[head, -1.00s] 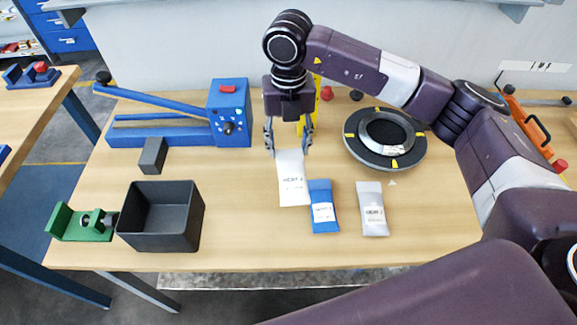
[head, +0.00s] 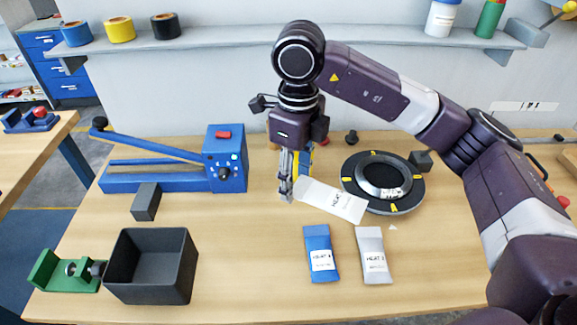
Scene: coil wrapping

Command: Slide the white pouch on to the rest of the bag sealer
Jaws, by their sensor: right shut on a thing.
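The white pouch (head: 335,202) hangs out to the right of my right gripper (head: 287,194), its printed face showing. My right gripper is shut on the pouch's left end, over the middle of the table. The pouch's far end lies in front of the black round turntable in the picture and covers part of its rim. The blue bag sealer (head: 226,160), with its raised lever and long base, stands to the left, apart from the pouch. A dark grey block (head: 146,201), possibly the rest, stands in front of the sealer's base. My left gripper is out of view.
A blue pouch (head: 319,252) and a grey pouch (head: 374,254) lie at the front. The black turntable (head: 414,187) stands right of my gripper. An open black bin (head: 152,265) and a green clamp (head: 66,272) are front left. Table between bin and blue pouch is clear.

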